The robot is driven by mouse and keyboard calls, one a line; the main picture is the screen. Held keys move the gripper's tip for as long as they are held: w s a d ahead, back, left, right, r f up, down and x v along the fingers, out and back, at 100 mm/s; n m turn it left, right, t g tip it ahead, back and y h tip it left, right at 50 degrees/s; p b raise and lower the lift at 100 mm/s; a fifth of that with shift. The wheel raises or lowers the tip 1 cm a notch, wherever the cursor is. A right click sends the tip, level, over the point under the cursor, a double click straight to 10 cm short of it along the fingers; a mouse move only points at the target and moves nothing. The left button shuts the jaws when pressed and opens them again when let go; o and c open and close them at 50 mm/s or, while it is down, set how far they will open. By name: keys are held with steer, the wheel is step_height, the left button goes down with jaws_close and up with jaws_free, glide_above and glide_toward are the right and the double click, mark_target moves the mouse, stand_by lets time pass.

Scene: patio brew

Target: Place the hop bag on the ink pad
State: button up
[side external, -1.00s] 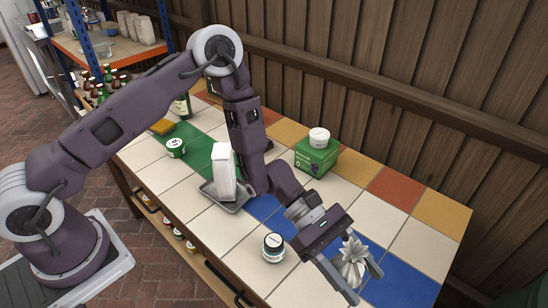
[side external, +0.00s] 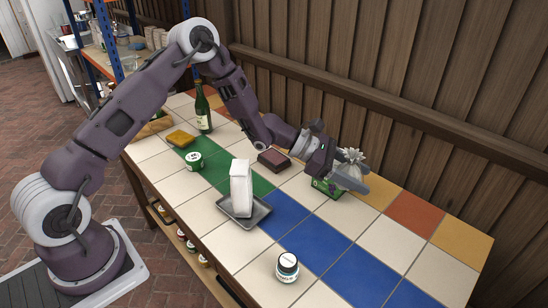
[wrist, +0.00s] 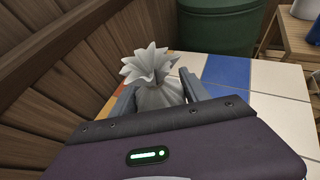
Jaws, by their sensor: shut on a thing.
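The hop bag (side external: 348,172) is a whitish cloth bag with a gathered, ruffled top. My gripper (side external: 356,180) is shut on it and holds it upright, above or just in front of the green box at the back of the table. In the wrist view the bag (wrist: 158,82) sits between my two grey fingers (wrist: 160,92), ruffle up. A flat dark-red block that looks like the ink pad (side external: 273,159) lies on the tiles, left of my gripper and below my forearm.
A green box (side external: 322,187) is partly hidden by my gripper. A white carton stands on a grey tray (side external: 262,211). The right-hand tiles are clear.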

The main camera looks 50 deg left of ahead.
steer(key=w+a+n+t+y, duration=0.2)
steer(key=w+a, duration=0.2)
steer(key=a, duration=0.5)
steer(key=w+a+n+t+y, duration=0.2)
steer(key=w+a+n, duration=0.15)
steer(key=a, duration=0.45)
steer(key=n+t+y, duration=0.2)
steer(key=n+y, duration=0.1)
steer(key=y, duration=0.1)
glide_above(280, 155)
steer(key=shift+n, duration=0.25)
step_height(280, 155, down, 14)
steer(key=shift+a+f, duration=0.1)
steer(key=shift+f, duration=0.15)
steer(key=o, duration=1.3)
